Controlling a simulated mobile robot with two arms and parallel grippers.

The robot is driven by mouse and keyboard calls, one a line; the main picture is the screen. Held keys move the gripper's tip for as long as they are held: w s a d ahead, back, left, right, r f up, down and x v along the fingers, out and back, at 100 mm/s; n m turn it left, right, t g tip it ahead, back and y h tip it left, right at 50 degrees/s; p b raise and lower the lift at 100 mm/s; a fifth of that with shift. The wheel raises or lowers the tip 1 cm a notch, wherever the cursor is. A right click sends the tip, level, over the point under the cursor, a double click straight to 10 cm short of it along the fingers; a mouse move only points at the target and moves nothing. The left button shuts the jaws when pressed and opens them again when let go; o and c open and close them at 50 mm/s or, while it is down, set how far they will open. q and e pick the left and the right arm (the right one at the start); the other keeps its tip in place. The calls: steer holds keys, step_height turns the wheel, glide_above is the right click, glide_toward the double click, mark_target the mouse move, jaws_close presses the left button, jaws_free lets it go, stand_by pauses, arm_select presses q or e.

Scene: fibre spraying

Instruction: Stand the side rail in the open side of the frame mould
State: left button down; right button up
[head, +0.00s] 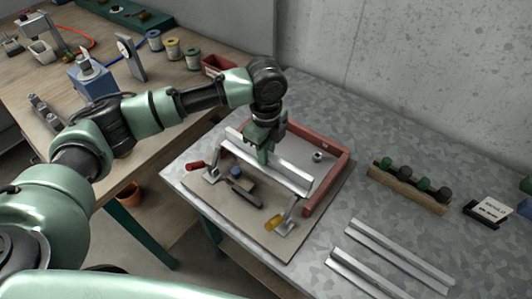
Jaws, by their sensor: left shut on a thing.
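My left gripper (264,152) points down over the board and is shut on the silver side rail (285,176). The rail runs lengthwise from upper left to lower right along the near side of the frame mould. The reddish frame mould (329,181) shows its far and right walls; its left part is mostly hidden by my arm and the rail. I cannot tell whether the rail touches the mould or hangs just above it. A red-handled clamp (196,165) is by the rail's left end, a yellow-handled clamp (274,222) by its right end. My right gripper is out of view.
The mould sits on a beige board (226,214) with a small dark tool and a blue-topped item. Two loose silver rails (398,257) lie on the grey table at right. A wooden rack (407,190) with several knobs stands behind them. A wooden bench with tools is at left.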

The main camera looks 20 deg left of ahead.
arm_select(q)
step_height(320, 180, down, 2)
steer(key=shift+b, duration=1)
steer(key=shift+f+b, duration=0.35)
steer(key=shift+f, duration=1.85)
steer(key=shift+f, duration=0.15)
steer(key=c, duration=1.3)
jaws_free()
